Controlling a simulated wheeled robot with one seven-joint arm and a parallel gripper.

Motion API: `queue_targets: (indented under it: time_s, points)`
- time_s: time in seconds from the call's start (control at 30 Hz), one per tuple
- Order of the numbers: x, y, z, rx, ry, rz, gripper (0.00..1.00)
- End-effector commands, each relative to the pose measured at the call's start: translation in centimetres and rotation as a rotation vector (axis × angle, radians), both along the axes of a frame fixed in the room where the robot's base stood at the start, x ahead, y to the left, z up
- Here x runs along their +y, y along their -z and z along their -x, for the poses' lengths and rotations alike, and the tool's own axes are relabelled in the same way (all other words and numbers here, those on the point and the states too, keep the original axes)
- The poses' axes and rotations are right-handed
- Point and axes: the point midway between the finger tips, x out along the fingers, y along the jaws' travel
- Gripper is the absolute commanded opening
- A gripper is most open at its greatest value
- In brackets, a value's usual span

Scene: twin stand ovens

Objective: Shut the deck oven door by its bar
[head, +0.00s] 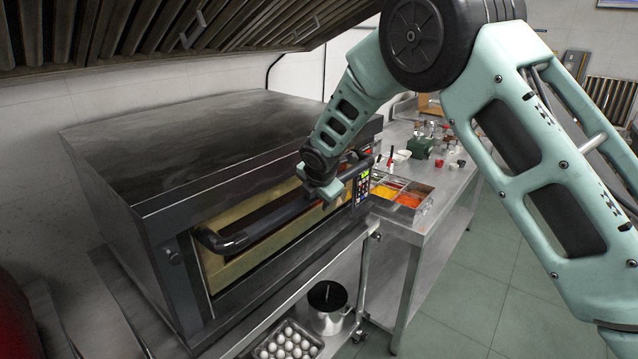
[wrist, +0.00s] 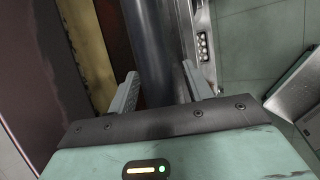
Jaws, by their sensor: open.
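The deck oven (head: 190,140) is a dark metal box at the left of the head view. Its dark door bar (head: 270,222) runs across the front, before a brass-yellow panel (head: 225,272). I cannot tell exactly how far the door stands open. My gripper (head: 325,192) is at the bar, right of its middle, and hides a piece of it. In the wrist view the open fingers (wrist: 161,92) stand on either side of the bar (wrist: 160,45), which runs up the picture between them. Whether they touch it is unclear.
A slatted hood (head: 150,35) hangs above the oven. A control panel (head: 362,187) sits at the oven's right end. A steel table (head: 440,215) with a tray of coloured food stands to the right. Eggs (head: 285,345) and a pot (head: 328,305) are below. The tiled floor is clear.

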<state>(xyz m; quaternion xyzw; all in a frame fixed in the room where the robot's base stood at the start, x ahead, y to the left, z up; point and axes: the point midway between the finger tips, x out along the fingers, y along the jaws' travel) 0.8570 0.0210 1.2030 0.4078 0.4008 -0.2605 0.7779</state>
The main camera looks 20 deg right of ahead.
Motion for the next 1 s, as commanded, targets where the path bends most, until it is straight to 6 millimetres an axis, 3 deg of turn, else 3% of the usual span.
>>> queue_targets:
  time_s: [0.17,0.7,1.0]
  points:
    - [0.3,-2.0,1.4,-0.005,-0.001,-0.003,0.50]
    - [1.1,-11.7,7.7,-0.004,-0.001,-0.003,0.50]
    - [1.3,-14.0,9.1,-0.001,0.000,0.000,0.50]
